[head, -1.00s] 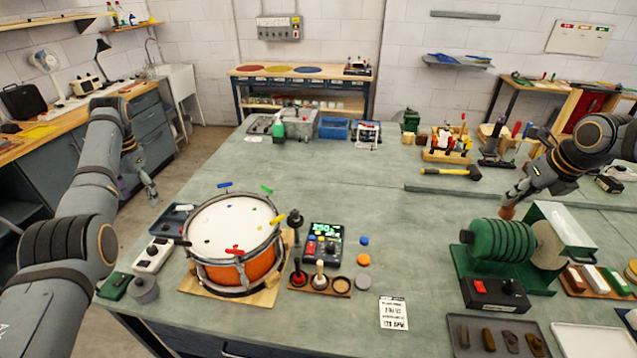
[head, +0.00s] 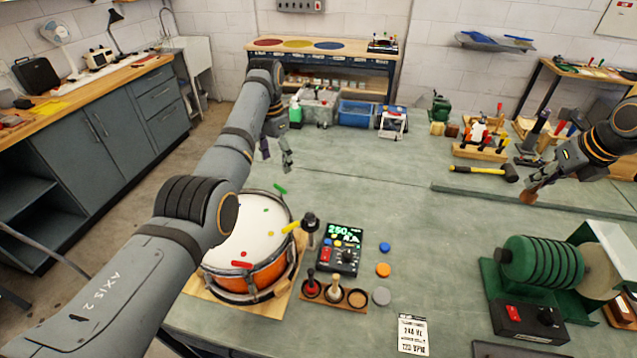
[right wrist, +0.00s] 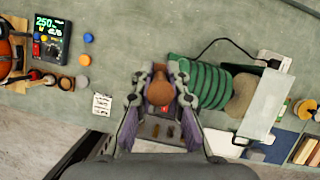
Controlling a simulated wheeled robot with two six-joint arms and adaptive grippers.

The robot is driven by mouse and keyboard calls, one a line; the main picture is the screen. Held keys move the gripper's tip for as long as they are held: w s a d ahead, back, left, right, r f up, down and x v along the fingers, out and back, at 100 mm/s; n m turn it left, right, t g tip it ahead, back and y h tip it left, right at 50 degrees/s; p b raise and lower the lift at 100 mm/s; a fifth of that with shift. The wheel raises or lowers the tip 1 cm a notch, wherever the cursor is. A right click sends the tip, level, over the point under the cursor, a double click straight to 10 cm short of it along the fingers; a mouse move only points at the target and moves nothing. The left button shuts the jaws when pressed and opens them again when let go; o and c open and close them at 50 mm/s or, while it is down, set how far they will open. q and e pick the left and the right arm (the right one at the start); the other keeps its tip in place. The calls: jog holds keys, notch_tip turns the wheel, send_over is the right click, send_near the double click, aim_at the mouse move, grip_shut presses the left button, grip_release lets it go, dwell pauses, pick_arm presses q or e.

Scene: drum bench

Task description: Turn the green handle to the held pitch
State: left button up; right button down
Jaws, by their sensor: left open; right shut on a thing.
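The drum (head: 262,240) has an orange shell and a white head and sits on a wooden board. The small green handle (head: 280,188) is at its far rim. A yellow handle (head: 291,228) is on the right rim and a red one (head: 241,264) at the front. My left arm covers the drum's left side. My left gripper (head: 276,158) is open and empty, just above and beyond the green handle, apart from it in the picture. My right gripper (head: 531,190) is shut on a brown rounded thing (right wrist: 159,90). The tuner box (head: 340,250) displays a green 250.
A printed card (head: 412,334) lies in front of the tuner. A wooden holder (head: 334,294) with upright tools stands beside the drum. A green ribbed machine (head: 540,262) is at the right. The bench middle is clear.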

aim_at(280, 187)
pick_arm(q)
jog(key=f, duration=0.3)
jog(key=f+p, duration=0.1)
jog(key=f, duration=0.6)
jog(key=shift+w+f, duration=0.25)
jog(key=shift+w, duration=0.1)
pick_arm(e)
jog(key=shift+w+r, duration=0.4)
jog(key=shift+r, duration=0.35)
pick_arm(q)
jog(key=shift+s+f, duration=0.15)
jog(key=shift+f, duration=0.1)
pick_arm(e)
jog(key=shift+s, duration=0.2)
jog(key=shift+w, duration=0.1)
pick_arm(q)
jog(key=shift+f, duration=0.1)
jog(key=c, duration=1.2)
jog(key=shift+n, duration=0.3)
